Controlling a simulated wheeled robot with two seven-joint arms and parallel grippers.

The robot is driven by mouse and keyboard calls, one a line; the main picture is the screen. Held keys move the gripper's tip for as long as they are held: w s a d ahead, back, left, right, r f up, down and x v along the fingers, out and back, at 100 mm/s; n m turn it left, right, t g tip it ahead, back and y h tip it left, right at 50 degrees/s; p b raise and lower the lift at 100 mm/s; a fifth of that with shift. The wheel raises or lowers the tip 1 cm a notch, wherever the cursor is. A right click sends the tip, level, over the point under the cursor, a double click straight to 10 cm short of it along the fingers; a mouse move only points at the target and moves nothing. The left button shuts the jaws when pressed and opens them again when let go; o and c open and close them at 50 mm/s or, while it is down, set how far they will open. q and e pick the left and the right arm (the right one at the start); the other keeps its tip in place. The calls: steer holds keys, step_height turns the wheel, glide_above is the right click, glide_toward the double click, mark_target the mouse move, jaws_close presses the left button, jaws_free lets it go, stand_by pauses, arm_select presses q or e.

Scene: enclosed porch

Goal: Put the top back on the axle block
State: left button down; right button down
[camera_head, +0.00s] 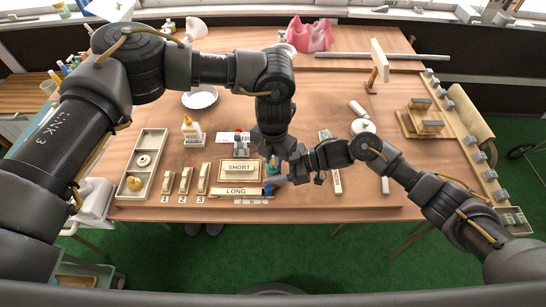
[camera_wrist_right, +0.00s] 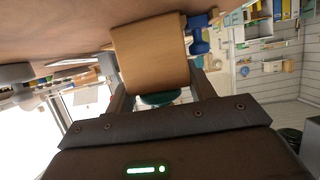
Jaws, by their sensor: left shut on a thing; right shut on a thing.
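My left gripper (camera_head: 272,155) points down at the middle of the worktable and is shut on a small teal piece (camera_head: 273,166), mostly hidden by the gripper. My right gripper (camera_head: 285,180) reaches in from the right just below it, close to the right end of the LONG holder. In the right wrist view a plain wooden block (camera_wrist_right: 150,55) sits between the fingers of the right gripper, which is shut on it. A teal round part (camera_wrist_right: 160,98) shows beneath that block. I cannot tell which piece is the axle block's top.
The LONG holder (camera_head: 213,191) and SHORT holder (camera_head: 222,179) lie at the front centre. A blue part (camera_head: 267,190) is at LONG's right end.

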arm_select(q)
steer(key=m, duration=0.8)
steer(key=shift+m, duration=0.4)
steer(key=c, duration=1.2)
jaws_free()
steer(key=shift+c, duration=0.2)
step_height(320, 180, up, 12)
